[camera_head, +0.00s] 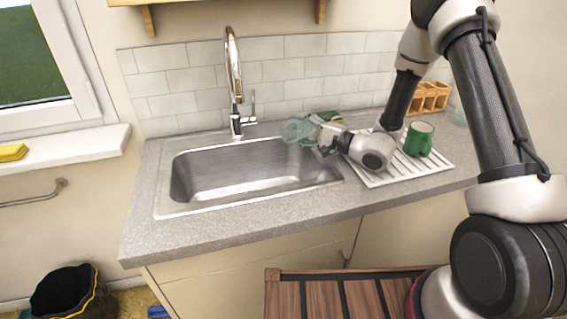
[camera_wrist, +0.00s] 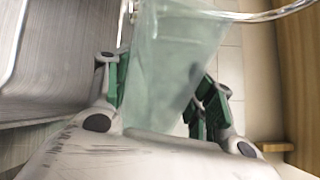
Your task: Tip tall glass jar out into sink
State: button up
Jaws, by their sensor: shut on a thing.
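The tall glass jar (camera_head: 297,130) is pale green and see-through. My gripper (camera_head: 322,134) is shut on it, and the jar points left, lying roughly on its side, over the right back part of the sink. In the wrist view the jar (camera_wrist: 175,65) sits between the green-padded fingers of my gripper (camera_wrist: 160,90). The sink (camera_head: 250,172) is a steel basin set in the grey counter; its bottom in view looks empty. I cannot tell whether anything is inside the jar.
A chrome tap (camera_head: 235,85) stands behind the sink, left of the jar. A green mug (camera_head: 419,139) stands on the white drainboard (camera_head: 385,176) at right, close to my arm. A wooden rack (camera_head: 430,97) is behind it. A black bin (camera_head: 68,292) is on the floor.

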jog(key=shift+s+a+n, duration=0.15)
jog(key=shift+s+n, duration=0.15)
jog(key=shift+n, duration=0.2)
jog(key=shift+w, duration=0.15)
jog(key=shift+w+r, duration=0.15)
jog(key=shift+w, duration=0.05)
jog(key=shift+d+n, duration=0.2)
jog(key=shift+n, duration=0.1)
jog(key=shift+r+n, duration=0.35)
jog(key=shift+n, duration=0.15)
jog(key=shift+s+a+f+n, duration=0.15)
jog(key=shift+f+n, duration=0.1)
jog(key=shift+n, duration=0.55)
dwell(0.6)
